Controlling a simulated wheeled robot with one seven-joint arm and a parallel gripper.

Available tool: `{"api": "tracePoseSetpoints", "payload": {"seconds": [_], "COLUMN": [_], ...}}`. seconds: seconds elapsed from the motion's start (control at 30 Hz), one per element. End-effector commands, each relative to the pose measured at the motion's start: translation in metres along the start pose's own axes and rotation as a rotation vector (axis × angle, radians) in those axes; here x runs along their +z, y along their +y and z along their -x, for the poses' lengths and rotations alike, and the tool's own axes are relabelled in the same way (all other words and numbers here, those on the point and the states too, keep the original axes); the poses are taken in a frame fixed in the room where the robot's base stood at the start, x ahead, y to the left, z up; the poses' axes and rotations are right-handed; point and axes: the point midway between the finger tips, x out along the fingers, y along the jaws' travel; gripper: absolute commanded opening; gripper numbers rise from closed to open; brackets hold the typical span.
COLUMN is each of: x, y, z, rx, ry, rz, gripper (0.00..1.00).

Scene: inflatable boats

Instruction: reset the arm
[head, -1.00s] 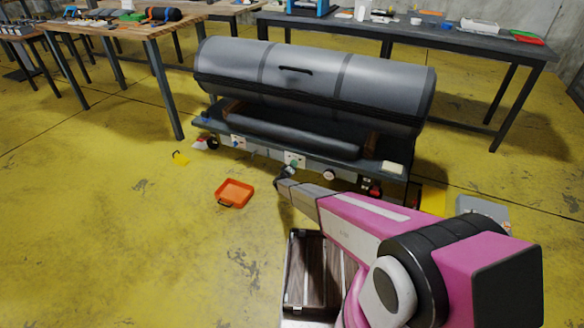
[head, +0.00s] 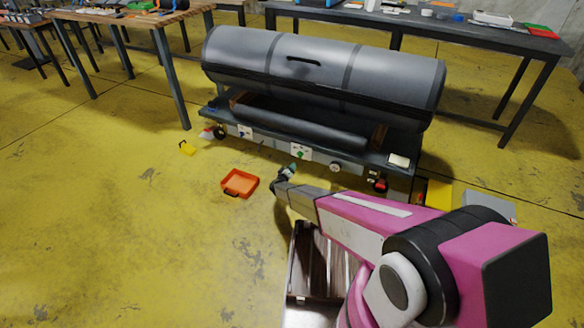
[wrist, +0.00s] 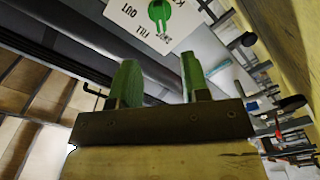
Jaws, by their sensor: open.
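My arm is pink, white and black and reaches out from the lower right in the head view. My gripper (head: 287,174) is at its far end, small in that view, in front of the lower edge of the grey machine. In the wrist view my gripper (wrist: 160,82) shows two green fingers standing apart with nothing held between them. A card with a green mark (head: 301,152) also shows on the machine's front edge in the head view, close to my gripper.
The long grey machine (head: 320,70) with a rounded cover stands ahead. An open case (head: 300,265) is below my arm. Tables stand behind. The yellow floor at left is mostly clear.

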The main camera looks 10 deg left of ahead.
Motion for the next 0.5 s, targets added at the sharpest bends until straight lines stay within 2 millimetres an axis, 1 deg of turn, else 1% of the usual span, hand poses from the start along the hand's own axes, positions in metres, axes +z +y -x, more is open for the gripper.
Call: {"api": "tracePoseSetpoints", "payload": {"seconds": [0.37, 0.47, 0.5], "x": [-0.001, -0.006, -0.01], "y": [0.002, 0.017, 0.026], "z": [-0.001, -0.003, -0.005], "rx": [-0.005, -0.036, -0.06], "ry": [0.002, 0.013, 0.021], "rz": [-0.004, -0.029, -0.047], "gripper": [0.43, 0.43, 0.43]}}
